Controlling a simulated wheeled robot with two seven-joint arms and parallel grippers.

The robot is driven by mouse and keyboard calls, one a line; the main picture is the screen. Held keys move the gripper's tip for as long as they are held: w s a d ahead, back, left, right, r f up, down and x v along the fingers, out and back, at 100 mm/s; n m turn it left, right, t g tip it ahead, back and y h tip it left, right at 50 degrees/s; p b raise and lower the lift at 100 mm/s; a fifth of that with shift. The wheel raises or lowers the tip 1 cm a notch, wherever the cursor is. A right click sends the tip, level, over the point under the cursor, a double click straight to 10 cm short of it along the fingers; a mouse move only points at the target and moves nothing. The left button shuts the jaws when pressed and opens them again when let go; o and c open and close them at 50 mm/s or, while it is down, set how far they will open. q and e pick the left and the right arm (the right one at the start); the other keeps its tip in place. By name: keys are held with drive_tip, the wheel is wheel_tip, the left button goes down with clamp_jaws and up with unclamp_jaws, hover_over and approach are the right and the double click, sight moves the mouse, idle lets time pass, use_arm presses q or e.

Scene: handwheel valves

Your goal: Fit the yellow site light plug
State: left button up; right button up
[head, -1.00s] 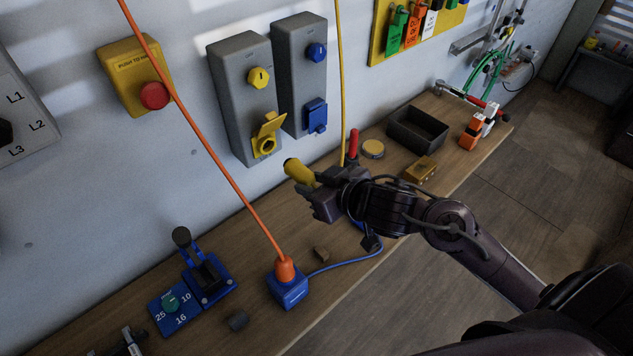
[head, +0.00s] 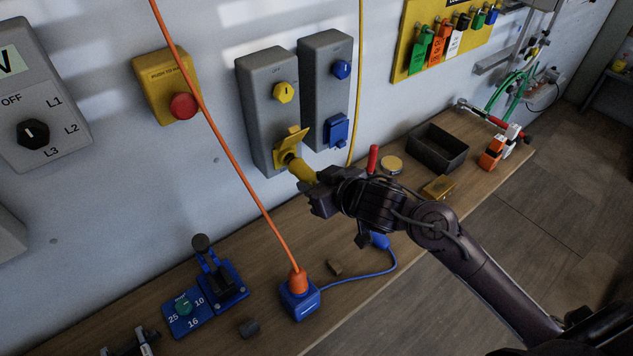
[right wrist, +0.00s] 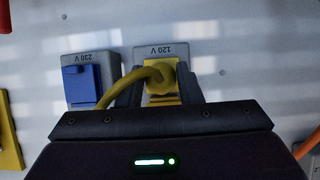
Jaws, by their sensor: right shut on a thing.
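The yellow plug (head: 301,170) is held by my right gripper (head: 314,186), which is shut on it. Its front end meets the mouth of the yellow socket on the left grey box (head: 262,108), under the raised yellow flap (head: 293,138). I cannot tell how deep it sits. In the right wrist view the plug (right wrist: 160,77) lies between the fingers, its yellow cable bending left, in front of the box marked 120 V (right wrist: 178,49). The socket opening is hidden behind the plug. My left gripper is not in view.
A second grey box (head: 325,88) with a closed blue cover (head: 336,131) is close on the right. An orange cable runs down to a blue block (head: 300,300) on the bench. A red upright handle (head: 373,158) and a black tray (head: 437,147) are right of the gripper.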

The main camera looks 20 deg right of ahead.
drive_tip(key=shift+w+a+p, duration=0.15)
drive_tip(key=shift+w+a, duration=0.05)
drive_tip(key=shift+w, duration=0.3)
drive_tip(key=shift+w+a+p, duration=0.15)
drive_tip(key=shift+w+a, duration=0.05)
drive_tip(key=shift+w, duration=0.3)
idle(0.4)
drive_tip(key=o, duration=1.1)
drive_tip(key=shift+c, duration=0.2)
drive_tip(key=shift+s, duration=0.1)
drive_tip(key=v, duration=0.7)
drive_tip(key=shift+s+r, duration=0.2)
drive_tip(key=shift+s, duration=0.1)
drive_tip(key=shift+d, duration=0.15)
